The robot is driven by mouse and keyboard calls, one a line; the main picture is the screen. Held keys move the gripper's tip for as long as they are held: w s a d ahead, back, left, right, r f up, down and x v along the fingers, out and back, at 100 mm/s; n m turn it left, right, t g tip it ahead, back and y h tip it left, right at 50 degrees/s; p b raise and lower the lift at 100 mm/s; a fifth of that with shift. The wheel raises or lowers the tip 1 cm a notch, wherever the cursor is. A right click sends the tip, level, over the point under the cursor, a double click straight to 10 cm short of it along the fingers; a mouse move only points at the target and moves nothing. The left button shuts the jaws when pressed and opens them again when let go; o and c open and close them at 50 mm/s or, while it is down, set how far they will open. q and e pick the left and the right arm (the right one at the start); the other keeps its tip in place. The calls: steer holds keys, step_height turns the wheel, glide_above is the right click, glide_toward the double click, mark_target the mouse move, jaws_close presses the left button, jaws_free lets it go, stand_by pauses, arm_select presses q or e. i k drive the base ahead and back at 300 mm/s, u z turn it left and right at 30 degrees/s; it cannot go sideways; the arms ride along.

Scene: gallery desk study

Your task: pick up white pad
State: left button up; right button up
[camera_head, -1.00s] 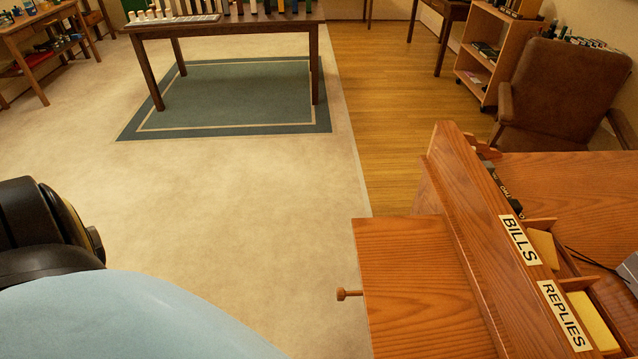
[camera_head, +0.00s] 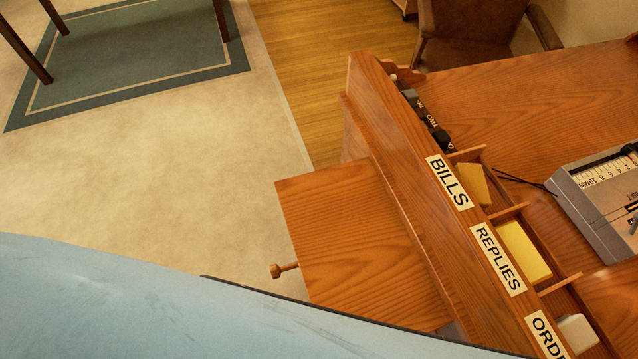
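A white pad (camera_head: 577,334) lies in the desk organizer's compartment behind the label starting "ORD", at the lower right of the head view. Only part of it shows; the rest is hidden behind the front board. Yellow pads lie in the compartments behind the "BILLS" label (camera_head: 449,182) and the "REPLIES" label (camera_head: 498,259). Neither of my grippers is in view.
The wooden desk (camera_head: 530,100) has a pull-out board (camera_head: 350,235) with a knob (camera_head: 284,270) on its left side. A grey device with a scale (camera_head: 605,200) stands right of the compartments, with a cable. A brown chair (camera_head: 470,40) is behind the desk. Open carpet lies left.

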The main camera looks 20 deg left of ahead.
mark_target(576, 329)
steer(key=k, duration=0.5)
steer(key=u, duration=0.65)
steer(key=i, duration=0.35)
steer(key=z, duration=3.1)
steer(key=k, duration=0.95)
steer(key=u, duration=0.05)
